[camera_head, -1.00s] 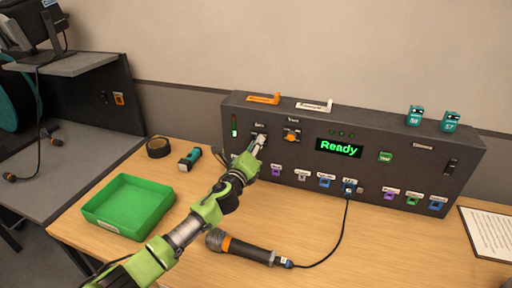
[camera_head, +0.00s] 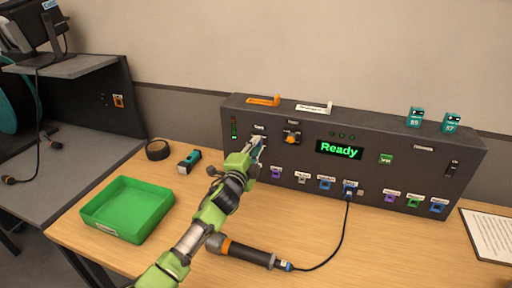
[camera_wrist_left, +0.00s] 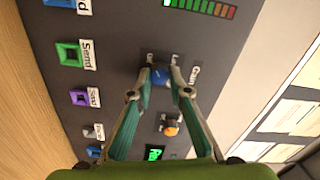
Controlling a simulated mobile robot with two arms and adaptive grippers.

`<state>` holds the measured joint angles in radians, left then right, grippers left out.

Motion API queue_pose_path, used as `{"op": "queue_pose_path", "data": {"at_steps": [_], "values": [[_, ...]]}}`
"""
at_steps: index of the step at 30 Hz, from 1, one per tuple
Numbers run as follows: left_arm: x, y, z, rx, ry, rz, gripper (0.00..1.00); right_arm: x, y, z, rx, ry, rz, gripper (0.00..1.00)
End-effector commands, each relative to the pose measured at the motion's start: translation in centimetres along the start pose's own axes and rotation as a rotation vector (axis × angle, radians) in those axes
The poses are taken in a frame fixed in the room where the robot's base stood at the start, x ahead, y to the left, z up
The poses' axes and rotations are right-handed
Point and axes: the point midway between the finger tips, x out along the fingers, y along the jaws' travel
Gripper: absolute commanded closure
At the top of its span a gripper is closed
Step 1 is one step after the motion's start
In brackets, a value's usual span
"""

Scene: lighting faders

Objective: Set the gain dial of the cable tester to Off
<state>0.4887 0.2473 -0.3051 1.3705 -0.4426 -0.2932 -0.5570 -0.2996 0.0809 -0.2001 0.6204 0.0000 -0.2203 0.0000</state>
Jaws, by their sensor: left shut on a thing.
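The cable tester (camera_head: 370,185) is a dark upright panel at the back of the table, with a green "Ready" display (camera_head: 339,149). Its gain dial is blue in the left wrist view (camera_wrist_left: 160,74), under the label "Gain". In the head view my gripper covers the dial. My left gripper (camera_head: 257,144) is at the panel's left part. In the left wrist view its fingertips (camera_wrist_left: 161,78) are closed on either side of the dial. The dial's pointer and most of its position marks are hidden or too small to read. My right gripper is not in view.
An orange dial (camera_head: 291,137) sits just right of the gain dial. A level bar (camera_head: 234,128) is at left. Coloured sockets line the panel's lower part, one with a plugged cable (camera_head: 347,192). A microphone (camera_head: 245,251), green tray (camera_head: 100,222) and tape roll (camera_head: 158,150) lie on the table.

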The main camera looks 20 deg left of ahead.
Motion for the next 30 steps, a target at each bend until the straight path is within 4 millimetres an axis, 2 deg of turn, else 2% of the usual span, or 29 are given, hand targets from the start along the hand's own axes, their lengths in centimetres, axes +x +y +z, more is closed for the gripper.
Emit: {"op": "queue_pose_path", "data": {"at_steps": [12, 29, 30], "values": [[0.03, -0.11, 0.04, -0.195, -0.001, -0.001, 1.00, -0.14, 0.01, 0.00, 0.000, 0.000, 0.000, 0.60], [0.03, -0.12, 0.04, -0.223, -0.001, -0.001, 1.00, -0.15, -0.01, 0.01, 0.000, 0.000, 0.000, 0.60], [0.03, -0.12, 0.04, -0.223, -0.001, -0.001, 0.77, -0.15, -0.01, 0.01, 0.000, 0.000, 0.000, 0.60]]}}
